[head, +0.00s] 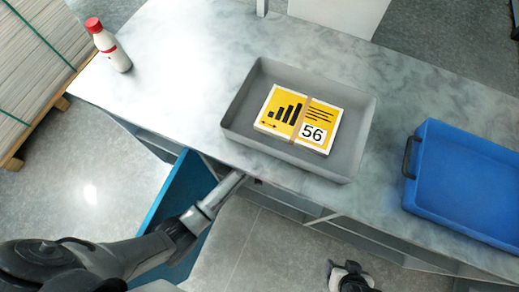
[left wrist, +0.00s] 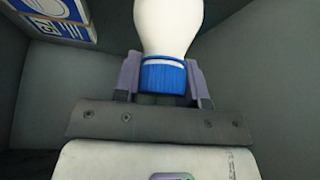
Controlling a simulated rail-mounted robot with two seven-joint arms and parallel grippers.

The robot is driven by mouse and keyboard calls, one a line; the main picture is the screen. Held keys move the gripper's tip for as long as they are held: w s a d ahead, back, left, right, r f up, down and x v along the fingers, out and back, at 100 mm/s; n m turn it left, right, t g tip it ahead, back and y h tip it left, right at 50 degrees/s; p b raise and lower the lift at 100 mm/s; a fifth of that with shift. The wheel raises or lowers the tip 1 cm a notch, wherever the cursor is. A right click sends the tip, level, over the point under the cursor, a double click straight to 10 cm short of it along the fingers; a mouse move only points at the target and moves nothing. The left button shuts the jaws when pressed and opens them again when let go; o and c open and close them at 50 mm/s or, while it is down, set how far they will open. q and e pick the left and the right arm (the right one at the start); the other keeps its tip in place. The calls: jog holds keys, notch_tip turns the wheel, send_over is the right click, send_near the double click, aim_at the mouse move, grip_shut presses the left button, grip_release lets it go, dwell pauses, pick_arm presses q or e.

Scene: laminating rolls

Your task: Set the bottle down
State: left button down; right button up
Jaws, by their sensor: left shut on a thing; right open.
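A white bottle (left wrist: 168,28) with a blue cap (left wrist: 163,75) fills the top middle of the left wrist view. My left gripper (left wrist: 162,82) is shut on it at the cap, one finger on each side. The bottle is inside a dark grey compartment; its far end is cut off by the frame, so I cannot tell whether it touches a surface. In the head view my left arm reaches under the counter edge, and its gripper and the bottle are hidden there. My right gripper (head: 350,278) is open and apart from everything, low in front of the counter.
Blue-and-white boxes (left wrist: 55,15) stand in the compartment's upper left. A blue cabinet door (head: 187,190) hangs open beside my left arm. On the counter (head: 180,70) are a red-capped bottle (head: 113,52), a grey tray (head: 240,115) with a yellow pack (head: 283,107), and a blue tray (head: 465,170).

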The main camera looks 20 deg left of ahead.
pick_arm(q)
jog(key=shift+f, duration=0.1)
jog(key=c, duration=0.7)
grip_release()
jog(key=shift+r, duration=0.2)
jog(key=s, duration=0.1)
jog(key=s+p, duration=0.1)
jog(key=s+r, duration=0.1)
jog(key=shift+d+p, duration=0.3)
jog(key=shift+d, duration=0.05)
jog(key=s, duration=0.3)
jog(key=s+d+p, duration=0.1)
jog(key=s, duration=0.2)
jog(key=s+d, duration=0.1)
jog(key=s, duration=0.2)
jog(key=shift+s+d+f+p, duration=0.1)
jog(key=shift+d+p, duration=0.1)
jog(key=shift+p, duration=0.15)
